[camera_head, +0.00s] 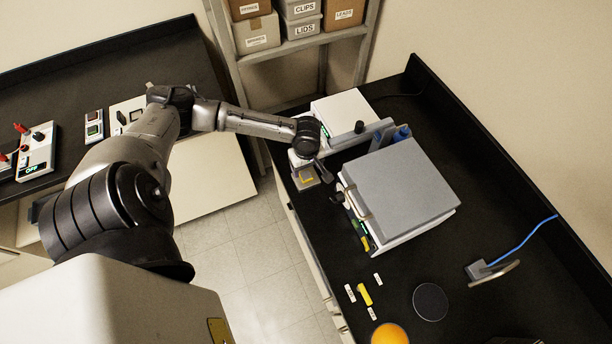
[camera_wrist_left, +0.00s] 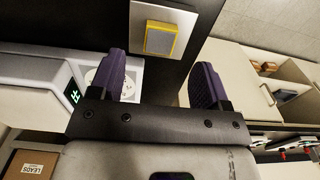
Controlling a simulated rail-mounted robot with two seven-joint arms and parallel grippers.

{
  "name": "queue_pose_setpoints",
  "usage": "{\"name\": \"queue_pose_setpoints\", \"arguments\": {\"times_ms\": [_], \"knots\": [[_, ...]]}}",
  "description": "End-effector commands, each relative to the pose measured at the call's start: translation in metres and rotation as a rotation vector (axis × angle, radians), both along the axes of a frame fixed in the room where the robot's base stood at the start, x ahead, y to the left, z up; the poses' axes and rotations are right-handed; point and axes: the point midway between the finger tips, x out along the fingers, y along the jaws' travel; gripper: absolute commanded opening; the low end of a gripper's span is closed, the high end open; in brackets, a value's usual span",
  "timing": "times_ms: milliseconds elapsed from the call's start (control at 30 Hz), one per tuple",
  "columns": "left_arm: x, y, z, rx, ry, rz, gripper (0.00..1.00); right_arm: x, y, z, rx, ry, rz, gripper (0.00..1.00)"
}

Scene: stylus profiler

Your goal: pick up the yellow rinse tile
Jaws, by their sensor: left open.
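The yellow rinse tile (camera_wrist_left: 161,39) shows in the left wrist view as a yellow-edged square with a grey face, on a pale block (camera_wrist_left: 180,14). It lies beyond my fingertips, roughly centred across the gap. In the head view the tile (camera_head: 307,179) is small and partly hidden, near the left edge of the right-hand bench. My left gripper (camera_wrist_left: 160,78) is open and empty, its two dark purple fingers spread apart, with the tile not between them. In the head view it (camera_head: 311,169) is close to the tile. My right gripper is not in view.
A white device with a green display (camera_wrist_left: 72,94) stands beside the left finger. A grey-topped box instrument (camera_head: 400,184) stands right of the gripper in the head view. A yellow piece (camera_head: 365,294), a dark disc (camera_head: 431,302) and an orange round object (camera_head: 389,334) lie nearer on the black bench (camera_head: 470,325).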

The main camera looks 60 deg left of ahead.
Motion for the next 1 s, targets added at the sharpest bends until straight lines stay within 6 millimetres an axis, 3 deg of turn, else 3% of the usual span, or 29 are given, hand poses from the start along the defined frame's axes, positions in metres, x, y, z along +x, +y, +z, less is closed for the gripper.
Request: {"name": "queue_pose_setpoints", "arguments": {"times_ms": [167, 500, 867, 1000], "knots": [[0.000, 0.000, -0.009, 0.000, 0.000, 0.000, 0.70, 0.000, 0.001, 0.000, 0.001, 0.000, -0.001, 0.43], [0.000, 0.004, -0.049, 0.000, -0.001, 0.000, 0.70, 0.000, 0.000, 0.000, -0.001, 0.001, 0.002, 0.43], [0.000, 0.004, -0.055, 0.001, -0.001, -0.002, 0.70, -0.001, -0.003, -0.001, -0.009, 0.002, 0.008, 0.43], [0.000, 0.004, -0.055, 0.001, -0.001, -0.001, 0.57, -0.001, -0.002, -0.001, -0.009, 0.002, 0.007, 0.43]]}}
